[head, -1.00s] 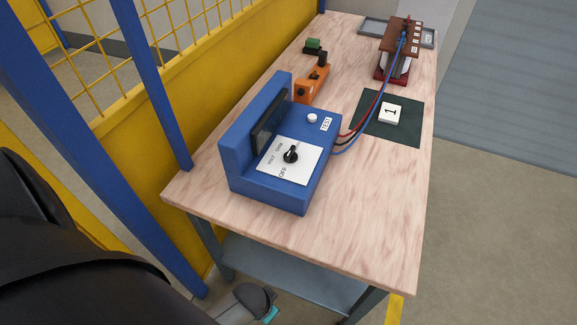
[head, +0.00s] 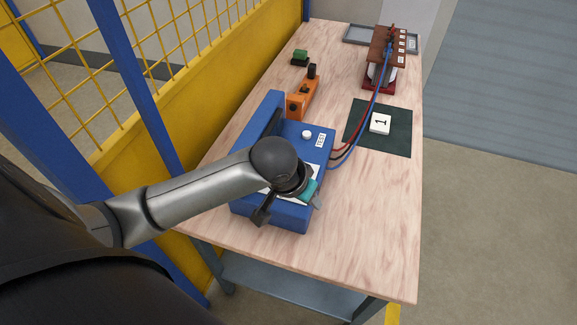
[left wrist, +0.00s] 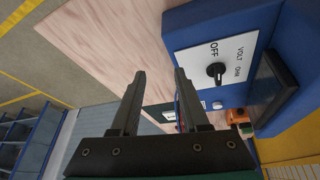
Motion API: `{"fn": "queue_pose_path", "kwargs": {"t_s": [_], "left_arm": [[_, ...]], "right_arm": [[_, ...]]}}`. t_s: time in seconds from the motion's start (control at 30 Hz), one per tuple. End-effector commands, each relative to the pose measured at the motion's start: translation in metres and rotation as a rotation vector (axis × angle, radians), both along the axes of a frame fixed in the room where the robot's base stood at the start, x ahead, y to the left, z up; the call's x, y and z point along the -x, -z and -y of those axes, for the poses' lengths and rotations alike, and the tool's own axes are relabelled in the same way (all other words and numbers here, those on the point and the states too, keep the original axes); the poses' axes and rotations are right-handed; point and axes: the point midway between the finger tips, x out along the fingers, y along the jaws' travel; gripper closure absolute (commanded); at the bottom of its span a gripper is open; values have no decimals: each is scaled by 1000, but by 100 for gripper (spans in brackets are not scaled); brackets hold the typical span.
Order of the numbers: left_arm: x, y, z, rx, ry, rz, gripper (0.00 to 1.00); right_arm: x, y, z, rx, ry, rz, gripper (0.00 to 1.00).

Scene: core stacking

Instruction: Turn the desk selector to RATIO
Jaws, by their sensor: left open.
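The blue desk instrument (head: 312,160) stands on the wooden table, largely behind my left arm in the head view. In the left wrist view its white panel (left wrist: 190,60) carries a black selector knob (left wrist: 217,72), with OFF, VOLT and OHM legible around it. A RATIO mark is not readable, and I cannot tell the knob's setting for sure. My left gripper (left wrist: 158,75) is open and empty, its fingers apart from the knob, which lies to their right in that view. In the head view the left gripper (head: 297,190) is over the panel and hides the knob. My right gripper is not in view.
A white button (head: 307,134) is on the instrument. Red, black and blue leads run to a brown terminal block (head: 388,47). A tile marked 1 (head: 380,123) lies on a dark mat (head: 398,142). An orange device (head: 300,100) stands behind. The table's near right is clear.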

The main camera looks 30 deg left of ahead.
Motion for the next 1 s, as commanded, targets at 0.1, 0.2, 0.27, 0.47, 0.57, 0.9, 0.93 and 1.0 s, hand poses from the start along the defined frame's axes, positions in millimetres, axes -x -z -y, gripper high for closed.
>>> {"fn": "queue_pose_path", "kwargs": {"t_s": [0.1, 0.2, 0.27, 0.47, 0.57, 0.9, 0.93, 1.0], "left_arm": [[-18, -38, -30, -31, -83, 1, 55], [-24, -60, -51, -46, -162, -11, 55], [-25, -71, -62, -53, -205, -17, 55], [-26, -87, -82, -63, -290, -29, 55], [-28, -82, -84, -62, -300, -32, 55], [-51, -24, -89, -62, -299, -32, 55], [-53, -18, -89, -61, -299, -31, 55], [-58, -6, -91, -61, -299, -32, 55]], "right_arm": [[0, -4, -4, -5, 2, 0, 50], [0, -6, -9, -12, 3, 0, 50], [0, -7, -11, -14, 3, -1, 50], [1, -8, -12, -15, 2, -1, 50], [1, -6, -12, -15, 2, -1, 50], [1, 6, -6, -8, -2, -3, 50], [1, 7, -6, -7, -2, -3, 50], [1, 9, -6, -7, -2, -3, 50]]}}
